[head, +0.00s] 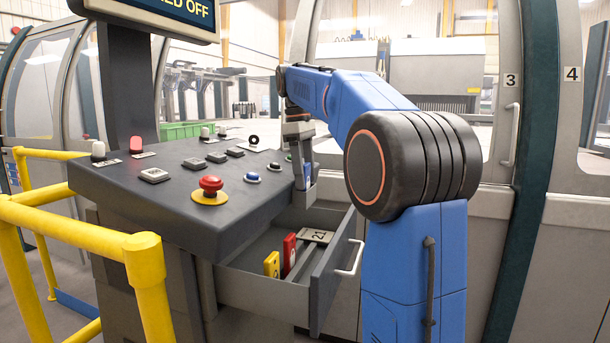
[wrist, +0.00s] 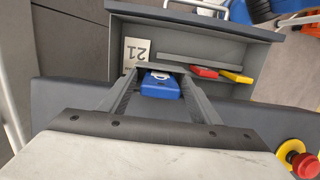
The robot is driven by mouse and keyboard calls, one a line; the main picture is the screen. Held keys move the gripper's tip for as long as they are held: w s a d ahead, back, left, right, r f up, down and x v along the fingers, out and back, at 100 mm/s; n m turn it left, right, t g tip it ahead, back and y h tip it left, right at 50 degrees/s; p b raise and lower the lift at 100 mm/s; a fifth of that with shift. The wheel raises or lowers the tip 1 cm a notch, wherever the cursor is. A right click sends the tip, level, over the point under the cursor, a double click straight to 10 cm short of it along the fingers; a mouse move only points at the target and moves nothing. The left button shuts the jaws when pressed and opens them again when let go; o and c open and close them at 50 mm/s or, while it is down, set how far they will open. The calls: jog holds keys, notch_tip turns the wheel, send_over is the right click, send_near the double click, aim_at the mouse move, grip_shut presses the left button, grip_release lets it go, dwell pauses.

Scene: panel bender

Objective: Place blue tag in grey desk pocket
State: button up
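The blue tag (wrist: 160,86) is between the fingertips of my gripper (wrist: 160,78) in the wrist view, and the fingers appear shut on it. In the head view, part of the blue tag (head: 308,173) shows at my gripper (head: 304,186), which points down above the far part of the open drawer. The grey desk drawer (head: 262,292) is pulled out under the console, and a thin divider (wrist: 200,61) runs inside it. A red tag (head: 289,251) and a yellow tag (head: 271,264) stand in it. A plate marked 21 (head: 317,236) lies by them.
The sloped console (head: 185,180) has buttons and a red emergency stop (head: 210,186) to the left of my gripper. The drawer front with its white handle (head: 351,258) stands near my arm. A yellow railing (head: 145,262) is at the left. Open room shows inside the drawer.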

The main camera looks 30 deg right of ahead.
notch_tip(320, 180, up, 8)
jog(key=shift+w+a+f, duration=0.15)
jog(key=shift+w+a, duration=0.15)
jog(key=shift+w, duration=0.1)
dwell(0.7)
